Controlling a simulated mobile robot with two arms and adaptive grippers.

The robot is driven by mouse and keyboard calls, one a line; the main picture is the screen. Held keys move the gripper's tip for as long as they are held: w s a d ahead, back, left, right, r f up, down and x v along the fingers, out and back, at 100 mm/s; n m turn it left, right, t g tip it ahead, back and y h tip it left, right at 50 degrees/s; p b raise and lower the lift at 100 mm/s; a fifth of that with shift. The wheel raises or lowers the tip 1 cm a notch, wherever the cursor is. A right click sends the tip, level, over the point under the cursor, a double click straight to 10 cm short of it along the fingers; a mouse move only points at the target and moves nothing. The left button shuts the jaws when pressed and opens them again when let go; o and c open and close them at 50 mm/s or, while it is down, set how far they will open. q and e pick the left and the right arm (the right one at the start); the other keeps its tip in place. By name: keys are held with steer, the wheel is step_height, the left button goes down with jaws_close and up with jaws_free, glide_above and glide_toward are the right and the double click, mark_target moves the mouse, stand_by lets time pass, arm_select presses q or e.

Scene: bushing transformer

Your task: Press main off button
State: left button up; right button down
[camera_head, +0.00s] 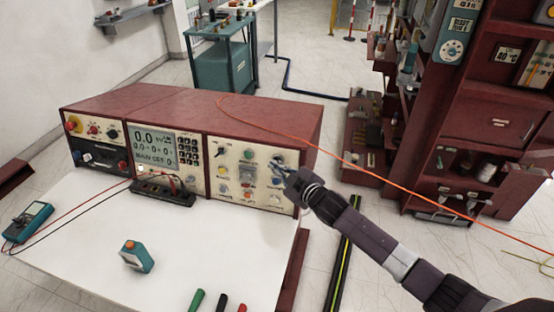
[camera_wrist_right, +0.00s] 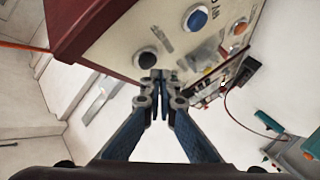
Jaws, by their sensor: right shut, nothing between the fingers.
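The control panel (camera_head: 212,167) is the cream right-hand face of a dark red console and carries several coloured buttons and knobs. A green button (camera_head: 248,154) and a red button (camera_head: 248,195) show left of my right gripper (camera_head: 279,166). Which one is the main off button I cannot read. My right gripper is shut and empty at the panel's upper right. In the right wrist view its fingertips (camera_wrist_right: 160,76) are beside a black round control (camera_wrist_right: 146,60); whether they touch it I cannot tell. A blue button (camera_wrist_right: 196,18) is farther off. My left gripper is out of view.
The console's screen (camera_head: 154,146) is lit. A black terminal strip (camera_head: 162,190), a teal meter (camera_head: 28,222) and a small teal box with an orange top (camera_head: 137,256) are on the white tabletop (camera_head: 80,247). An orange cable (camera_head: 370,170) crosses the view. Red shelving (camera_head: 490,140) stands right.

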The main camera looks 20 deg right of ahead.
steer(key=shift+s+a, duration=0.1)
steer(key=s+a+p, duration=0.1)
steer(key=s+r+p, duration=0.1)
steer(key=s+a+p, duration=0.1)
steer(key=s, duration=0.1)
steer(key=shift+a+r, duration=0.15)
steer(key=shift+a, duration=0.2)
stand_by(3.3)
